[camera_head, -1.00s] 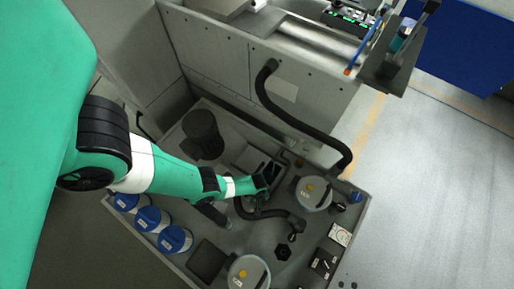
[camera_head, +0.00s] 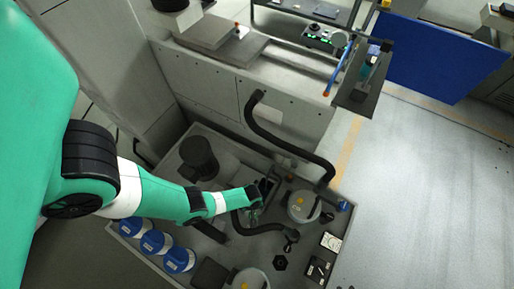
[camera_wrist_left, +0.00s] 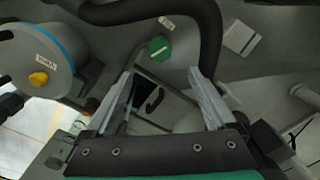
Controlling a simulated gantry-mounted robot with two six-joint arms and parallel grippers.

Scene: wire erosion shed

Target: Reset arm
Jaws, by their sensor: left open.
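My left arm comes in from the left in the head view, green with white and black parts. Its gripper (camera_head: 256,212) is small there, over the grey machine tray, and its fingers are hard to make out. In the left wrist view the gripper (camera_wrist_left: 160,78) has its two grey fingers spread apart, with nothing between them. A dark recess with a black hook-like handle (camera_wrist_left: 154,100) shows behind the fingers. My right gripper is not in view.
Lidded canisters (camera_head: 303,207) stand near my gripper, with a black hose (camera_head: 285,146) arching behind. Blue-topped filters (camera_head: 156,242) line the tray's front left. A dark cylinder (camera_head: 199,157) stands beside my forearm. Open floor (camera_head: 430,190) lies to the right.

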